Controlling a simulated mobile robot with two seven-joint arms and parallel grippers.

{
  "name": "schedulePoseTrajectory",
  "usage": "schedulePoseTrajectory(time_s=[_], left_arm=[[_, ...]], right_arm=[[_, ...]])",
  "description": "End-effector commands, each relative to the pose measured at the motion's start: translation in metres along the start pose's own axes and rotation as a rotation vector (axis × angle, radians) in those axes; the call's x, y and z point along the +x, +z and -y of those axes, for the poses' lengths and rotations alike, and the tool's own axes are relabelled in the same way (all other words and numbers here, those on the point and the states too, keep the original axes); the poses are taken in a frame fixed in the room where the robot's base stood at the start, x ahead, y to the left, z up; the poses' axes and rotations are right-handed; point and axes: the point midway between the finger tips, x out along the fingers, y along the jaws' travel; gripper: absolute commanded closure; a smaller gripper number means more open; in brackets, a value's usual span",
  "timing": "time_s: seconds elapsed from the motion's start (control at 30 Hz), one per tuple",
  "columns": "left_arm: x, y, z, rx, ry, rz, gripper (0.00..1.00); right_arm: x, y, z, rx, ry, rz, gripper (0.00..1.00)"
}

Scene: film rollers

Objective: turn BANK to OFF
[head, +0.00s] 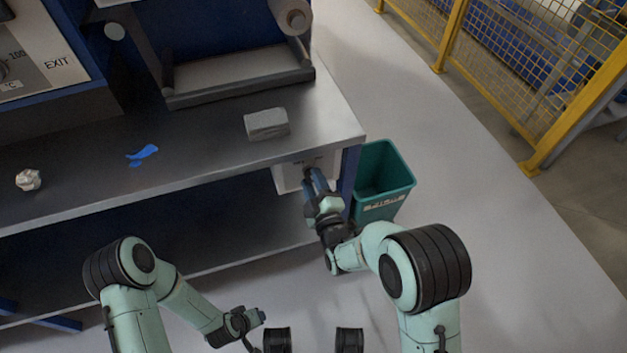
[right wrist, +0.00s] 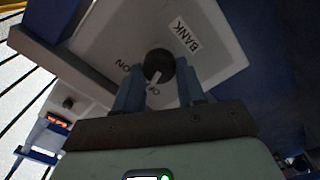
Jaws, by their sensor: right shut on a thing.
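The BANK knob (right wrist: 158,64) is a round black knob with a white pointer, on a pale panel (right wrist: 216,52) marked BANK, ON and OFF. The pointer is toward the OFF lettering, which a finger partly hides. My right gripper (right wrist: 161,84) is shut on the knob, one finger at each side. In the head view my right gripper (head: 316,178) is at the panel (head: 288,176) under the bench's right front edge and hides the knob. My left gripper (head: 259,317) is low at the front, away from the panel; its jaws are too small to read.
The metal bench (head: 212,150) holds a grey block (head: 266,123), blue scraps (head: 143,153), a crumpled white ball (head: 28,180) and a roller frame (head: 240,85). A teal bin (head: 383,180) stands on the floor right of the panel. Floor to the right is clear up to a yellow fence (head: 545,125).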

Motion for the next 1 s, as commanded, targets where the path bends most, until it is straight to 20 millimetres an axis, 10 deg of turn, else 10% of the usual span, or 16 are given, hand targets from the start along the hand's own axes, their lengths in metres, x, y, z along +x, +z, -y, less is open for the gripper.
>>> schedulePoseTrajectory(time_s=[0.93, 0.97, 1.0], left_arm=[[-0.009, 0.007, -0.004, 0.004, 0.005, 0.022, 0.57], [-0.009, 0.007, -0.004, 0.004, 0.005, 0.022, 0.57], [-0.009, 0.007, -0.004, 0.004, 0.005, 0.022, 0.57]], right_arm=[[0.0, 0.001, 0.001, -0.211, 0.0, 0.001, 0.91], [0.0, 0.001, 0.001, -0.211, 0.0, 0.001, 0.57], [0.0, 0.001, 0.001, -0.211, 0.0, 0.001, 0.44]])
